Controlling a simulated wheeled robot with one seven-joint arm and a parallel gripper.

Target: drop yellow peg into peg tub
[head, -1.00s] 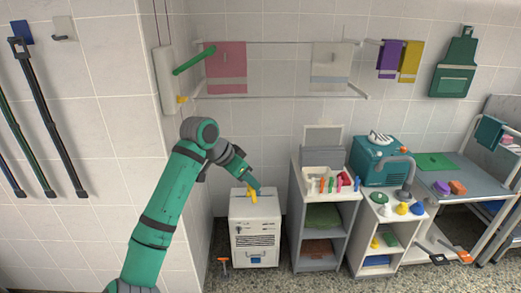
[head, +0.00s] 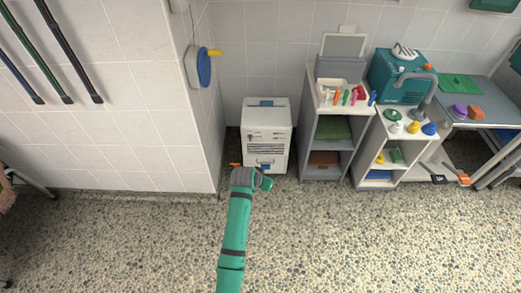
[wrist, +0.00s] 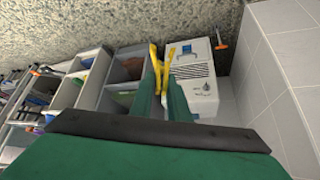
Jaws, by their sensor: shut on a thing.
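My gripper (wrist: 163,88) is shut on the yellow peg (wrist: 167,55), which sticks out beyond the green fingertips in the wrist view. In the head view my gripper (head: 266,183) is low, in front of the white cabinet (head: 266,135); the peg cannot be made out there. A white open tray (head: 317,94) with several coloured pegs stands on the grey shelf unit, up and to the right of my gripper. I cannot tell for sure whether this tray is the peg tub.
The grey shelf unit (head: 308,145) stands right of the white cabinet, with a teal machine (head: 398,78) further right. A blue round fixture (head: 204,68) with a yellow part is on the corner wall. The pebbled floor (head: 130,240) in front is clear.

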